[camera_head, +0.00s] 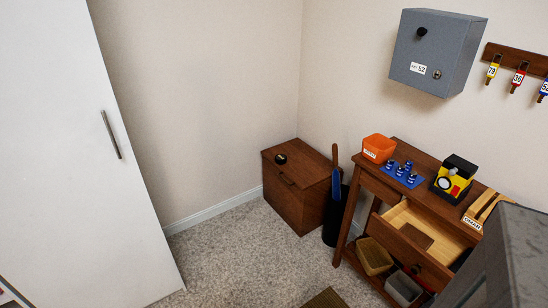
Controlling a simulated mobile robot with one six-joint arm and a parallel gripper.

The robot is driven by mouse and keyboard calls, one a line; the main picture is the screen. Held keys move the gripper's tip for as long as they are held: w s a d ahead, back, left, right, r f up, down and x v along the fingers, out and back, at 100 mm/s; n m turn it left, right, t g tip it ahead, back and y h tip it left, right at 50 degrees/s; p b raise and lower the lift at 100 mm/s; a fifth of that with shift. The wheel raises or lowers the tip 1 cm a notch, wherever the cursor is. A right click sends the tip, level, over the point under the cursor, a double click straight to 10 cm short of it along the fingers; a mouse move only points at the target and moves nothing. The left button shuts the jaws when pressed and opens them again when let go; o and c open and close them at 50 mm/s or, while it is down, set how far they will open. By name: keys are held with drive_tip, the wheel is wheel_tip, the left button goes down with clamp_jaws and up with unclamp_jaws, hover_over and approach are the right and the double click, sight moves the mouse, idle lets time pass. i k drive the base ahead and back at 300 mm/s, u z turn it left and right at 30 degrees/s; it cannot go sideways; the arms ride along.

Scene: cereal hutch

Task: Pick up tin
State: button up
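I cannot tell for certain which object is the tin. A yellow and black item with a white round face and a red patch (453,181) stands on the brown side table (429,160). Several small dark bottle-like pieces stand on a blue mat (401,174) beside an orange bin (378,147). On the table's lower shelf are a tan bin (375,256) and a grey bin (403,288). My gripper is not in view.
The table's drawer (415,241) is pulled open. A grey wall box (435,50) and a key rack (518,57) hang above. A dark grey block (510,262) covers the lower right. A white wardrobe (75,150) stands left. Carpet (240,255) is clear between.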

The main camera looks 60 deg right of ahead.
sight(280, 159)
drive_tip(key=z, duration=0.4)
drive_tip(key=i, duration=1.15)
drive_tip(key=z, duration=0.45)
